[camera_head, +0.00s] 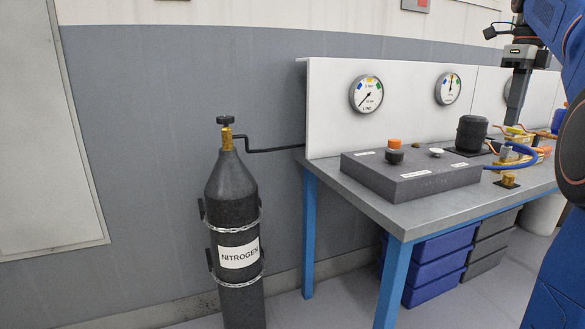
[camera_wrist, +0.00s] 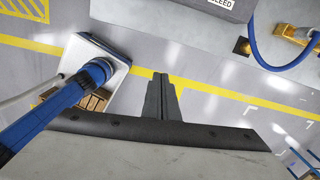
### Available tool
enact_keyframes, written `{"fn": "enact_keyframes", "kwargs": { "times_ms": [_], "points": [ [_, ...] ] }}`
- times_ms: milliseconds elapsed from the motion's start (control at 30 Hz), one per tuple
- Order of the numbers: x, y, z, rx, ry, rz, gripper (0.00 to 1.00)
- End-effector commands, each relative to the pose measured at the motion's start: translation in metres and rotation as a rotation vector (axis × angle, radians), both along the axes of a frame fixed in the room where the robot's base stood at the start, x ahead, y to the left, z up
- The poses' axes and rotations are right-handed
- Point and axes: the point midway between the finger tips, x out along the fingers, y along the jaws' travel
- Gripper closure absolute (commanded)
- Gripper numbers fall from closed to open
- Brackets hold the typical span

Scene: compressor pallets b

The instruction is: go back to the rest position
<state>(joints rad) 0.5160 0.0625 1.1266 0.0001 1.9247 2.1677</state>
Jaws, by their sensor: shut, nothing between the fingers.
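My gripper (camera_head: 513,119) hangs down at the right of the head view, in line with the far part of the grey workbench (camera_head: 400,222). Its fingers are together and hold nothing. In the wrist view my gripper (camera_wrist: 160,76) points at the floor just in front of the bench, clear of everything on it. The large blue arm links at the right of the head view are mine and hide part of the bench.
A dark flat block (camera_head: 415,174) with an orange-topped knob, a black cylinder (camera_head: 471,132) and a blue hose (camera_head: 516,162) are on the bench. Gauges (camera_head: 366,94) line the back panel. A nitrogen bottle (camera_head: 232,205) stands left. Blue crates (camera_head: 440,265) sit underneath.

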Motion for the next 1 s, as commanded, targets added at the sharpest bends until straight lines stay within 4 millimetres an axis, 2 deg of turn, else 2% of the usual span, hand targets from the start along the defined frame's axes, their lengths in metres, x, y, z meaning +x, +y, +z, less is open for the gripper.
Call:
{"fn": "enact_keyframes", "kwargs": {
  "times_ms": [267, 467, 767, 1000],
  "points": [
    [-0.009, 0.029, -0.015, -0.02, -0.023, 0.206, 1.0],
    [-0.022, 0.062, -0.036, -0.048, -0.047, 0.449, 1.0],
    [-0.065, 0.132, -0.102, -0.137, -0.096, 1.03, 1.0],
    [-0.11, 0.182, -0.17, -0.232, -0.122, 1.507, 1.0]
  ]
}}
